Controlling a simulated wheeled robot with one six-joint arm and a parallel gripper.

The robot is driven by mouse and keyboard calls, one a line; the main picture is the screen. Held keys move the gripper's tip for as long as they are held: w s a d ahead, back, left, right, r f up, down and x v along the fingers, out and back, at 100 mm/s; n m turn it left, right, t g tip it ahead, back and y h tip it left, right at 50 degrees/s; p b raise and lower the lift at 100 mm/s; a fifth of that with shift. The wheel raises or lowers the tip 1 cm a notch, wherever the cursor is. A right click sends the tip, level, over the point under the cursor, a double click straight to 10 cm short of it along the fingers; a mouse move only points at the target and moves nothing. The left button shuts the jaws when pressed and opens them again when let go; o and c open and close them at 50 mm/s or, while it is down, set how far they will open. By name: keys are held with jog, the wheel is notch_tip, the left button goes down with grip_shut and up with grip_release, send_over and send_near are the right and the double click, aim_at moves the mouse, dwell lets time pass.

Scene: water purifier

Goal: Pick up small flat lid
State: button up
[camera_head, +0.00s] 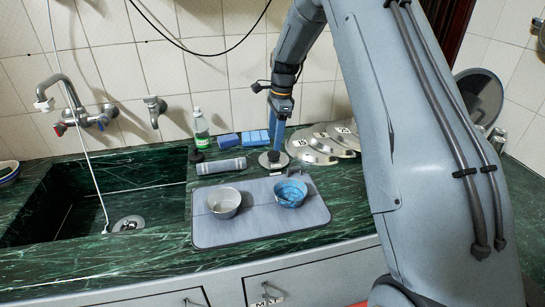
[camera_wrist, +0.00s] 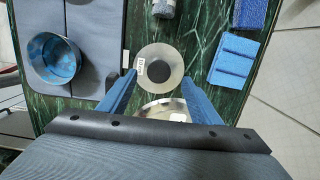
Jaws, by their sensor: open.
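The small flat lid (camera_head: 273,160) is a round metal disc with a dark knob, lying on the green marble counter beside the grey mat. In the wrist view the lid (camera_wrist: 160,70) lies between my two blue fingertips, with a white label on its left side. My gripper (camera_head: 277,142) is open and points down over the lid. In the wrist view my gripper (camera_wrist: 158,80) has one finger on each side of the lid, with nothing clearly held. I cannot tell exactly how high the fingertips are above the counter.
Larger metal lids (camera_head: 325,143) lie close on the right. A grey mat (camera_head: 250,231) holds a grey bowl (camera_head: 223,203) and a blue bowl (camera_head: 290,192). The sink (camera_head: 90,210) is left.

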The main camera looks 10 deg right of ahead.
aim_at(274, 153)
jog(key=shift+a+f+p, duration=0.1)
jog(key=shift+f+p, duration=1.1)
jog(key=shift+f, duration=1.65)
jog(key=c, duration=1.1)
jog(key=shift+c, duration=0.2)
